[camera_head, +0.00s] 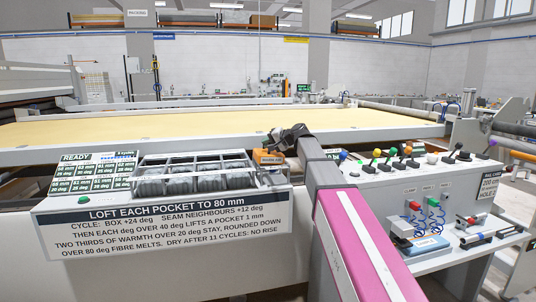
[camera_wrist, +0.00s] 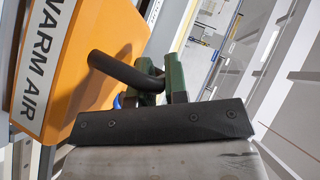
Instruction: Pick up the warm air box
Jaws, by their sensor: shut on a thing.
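The warm air box is orange with a white "WARM AIR" label and a black loop handle. In the head view the box (camera_head: 267,157) shows at the right end of the pocket panel, partly behind my gripper (camera_head: 287,139). In the wrist view the box (camera_wrist: 95,45) fills the upper left, tilted in the picture. My gripper (camera_wrist: 163,82) has its green fingers shut on the black handle (camera_wrist: 122,69). Whether the box rests on the panel or hangs just above it, I cannot tell.
A grey panel (camera_head: 165,221) with a lettered sign and a rack of dark pockets (camera_head: 195,174) stands left of my arm. A control console (camera_head: 440,178) with coloured knobs and levers stands right. The yellow quilting bed (camera_head: 200,129) stretches behind.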

